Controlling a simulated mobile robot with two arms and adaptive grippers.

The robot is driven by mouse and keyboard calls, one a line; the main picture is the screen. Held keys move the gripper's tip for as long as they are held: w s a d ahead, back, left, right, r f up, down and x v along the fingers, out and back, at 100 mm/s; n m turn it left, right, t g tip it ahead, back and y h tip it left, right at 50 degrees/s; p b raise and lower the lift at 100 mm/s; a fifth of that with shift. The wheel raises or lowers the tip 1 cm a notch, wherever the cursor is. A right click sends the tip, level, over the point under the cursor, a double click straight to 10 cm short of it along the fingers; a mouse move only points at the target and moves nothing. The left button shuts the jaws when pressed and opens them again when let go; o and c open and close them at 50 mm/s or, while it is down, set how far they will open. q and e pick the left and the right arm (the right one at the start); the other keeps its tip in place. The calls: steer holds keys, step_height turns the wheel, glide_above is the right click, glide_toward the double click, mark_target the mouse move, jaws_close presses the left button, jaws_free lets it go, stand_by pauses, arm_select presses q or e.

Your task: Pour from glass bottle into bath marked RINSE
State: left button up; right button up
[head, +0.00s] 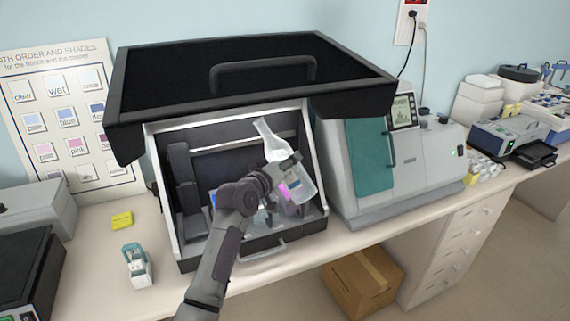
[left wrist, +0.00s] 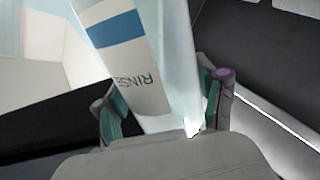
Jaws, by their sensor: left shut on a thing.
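A clear glass bottle (head: 302,190) is held tilted inside the open front of the black-lidded cabinet (head: 165,235), its narrow neck up and to the left. In the left wrist view the bottle (left wrist: 178,70) has a white label with a blue band and the word RINSE. My left gripper (head: 284,170) is shut around the bottle; its two fingers also flank it in the left wrist view (left wrist: 165,108). Blue and magenta patches show low in the cabinet behind my arm and the bottle. I cannot make out a bath marked RINSE. My right gripper is not in view.
The raised black lid (head: 250,75) overhangs the cabinet. A grey machine with a teal door (head: 370,160) stands close on the right. A small white-and-green holder (head: 136,268) and a yellow pad (head: 122,220) lie on the bench at left.

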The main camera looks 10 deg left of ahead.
arm_select(q)
steer(key=shift+d+r, duration=0.1)
steer(key=shift+r, duration=0.1)
steer(key=shift+s+d+f+n+p, duration=0.2)
steer(key=shift+n+p, duration=0.2)
steer(key=shift+p, duration=0.15)
steer(key=shift+d, duration=0.15)
stand_by(0.5)
steer(key=shift+s+d+f+n+p, duration=0.1)
steer(key=shift+d+f+n+p, duration=0.1)
steer(key=shift+n+p, duration=0.35)
steer(key=shift+d+f, duration=0.1)
stand_by(0.6)
steer(key=shift+s+d+f+n+g+h+p, duration=0.15)
steer(key=shift+d+f+n+g+h+p, duration=0.15)
steer(key=shift+n+p, duration=0.2)
steer(key=shift+f, duration=0.2)
stand_by(0.6)
